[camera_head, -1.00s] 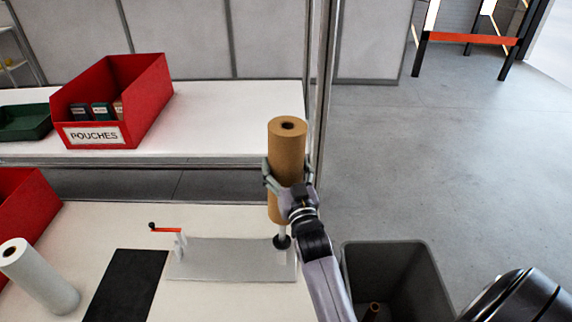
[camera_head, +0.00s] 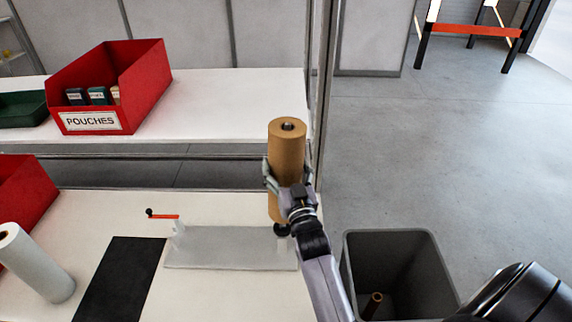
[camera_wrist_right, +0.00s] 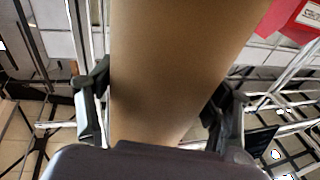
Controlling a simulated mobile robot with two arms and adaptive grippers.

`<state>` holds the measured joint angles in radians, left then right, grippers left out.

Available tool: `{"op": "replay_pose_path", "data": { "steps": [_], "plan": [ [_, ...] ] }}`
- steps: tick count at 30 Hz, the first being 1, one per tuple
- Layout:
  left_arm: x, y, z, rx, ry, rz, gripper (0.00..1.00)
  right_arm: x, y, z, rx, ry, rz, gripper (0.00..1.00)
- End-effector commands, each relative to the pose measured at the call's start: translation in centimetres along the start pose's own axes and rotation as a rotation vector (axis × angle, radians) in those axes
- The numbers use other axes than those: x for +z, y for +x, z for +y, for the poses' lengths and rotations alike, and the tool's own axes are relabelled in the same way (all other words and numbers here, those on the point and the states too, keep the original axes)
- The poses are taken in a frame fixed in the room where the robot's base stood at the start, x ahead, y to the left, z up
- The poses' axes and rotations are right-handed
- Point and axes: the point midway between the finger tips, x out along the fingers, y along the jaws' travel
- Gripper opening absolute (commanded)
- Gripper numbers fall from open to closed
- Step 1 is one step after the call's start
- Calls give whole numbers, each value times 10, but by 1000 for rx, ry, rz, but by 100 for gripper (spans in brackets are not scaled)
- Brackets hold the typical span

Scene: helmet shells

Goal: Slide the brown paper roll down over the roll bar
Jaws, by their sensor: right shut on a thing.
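The brown paper roll (camera_head: 287,150) stands upright in the head view, with its open core on top. My right gripper (camera_head: 287,178) is shut around its lower half; in the right wrist view the roll (camera_wrist_right: 175,75) fills the space between the fingers (camera_wrist_right: 160,105). The roll is over the right end of the pale holder plate (camera_head: 225,248). Its lower end is right above the black base (camera_head: 282,230) of the roll bar. The bar's shaft is hidden by the roll. A small grey spot shows inside the core, too small to be sure of. My left gripper is out of view.
A white roll (camera_head: 38,265) and a black mat (camera_head: 120,278) lie further left. A grey bin (camera_head: 400,245) with a brown core stands right of the table. A red pouches box (camera_head: 110,90) is behind.

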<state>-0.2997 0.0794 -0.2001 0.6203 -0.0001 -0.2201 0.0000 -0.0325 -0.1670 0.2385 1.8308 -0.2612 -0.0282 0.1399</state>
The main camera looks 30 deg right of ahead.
Motion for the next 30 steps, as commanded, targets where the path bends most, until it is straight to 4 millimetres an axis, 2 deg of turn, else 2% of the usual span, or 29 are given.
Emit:
{"op": "replay_pose_path", "data": {
  "steps": [30],
  "plan": [
    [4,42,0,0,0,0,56,55,-8,0,-1,0,10,12]
  ]
}}
